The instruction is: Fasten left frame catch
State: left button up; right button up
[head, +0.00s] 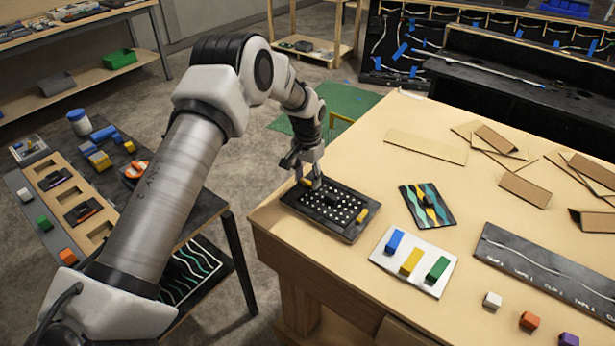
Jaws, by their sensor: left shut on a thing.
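A black LED console frame (322,225) lies flat near the left corner of the wooden table, with rows of white dots on its face. A yellow catch (306,182) sits at its left far edge, partly hidden by my gripper. Another yellow catch (362,215) sits at its right edge. A small dark block (330,199) is on the dotted face. My left gripper (312,181) points down at the frame's far left edge and is shut on the left catch. Whether that catch is fastened cannot be told. My right gripper is not in view.
Right of the frame are a panel with wavy coloured strips (428,206) and a white plate (388,270) with blue, yellow and green blocks. Cardboard pieces (427,147) lie farther back. A side bench (67,155) with dark modules stands at left.

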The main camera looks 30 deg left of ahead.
aim_at(308, 181)
pick_arm(q)
jog(key=o, duration=1.2)
jog(key=shift+c, duration=0.2)
notch_tip(308, 181, up, 12)
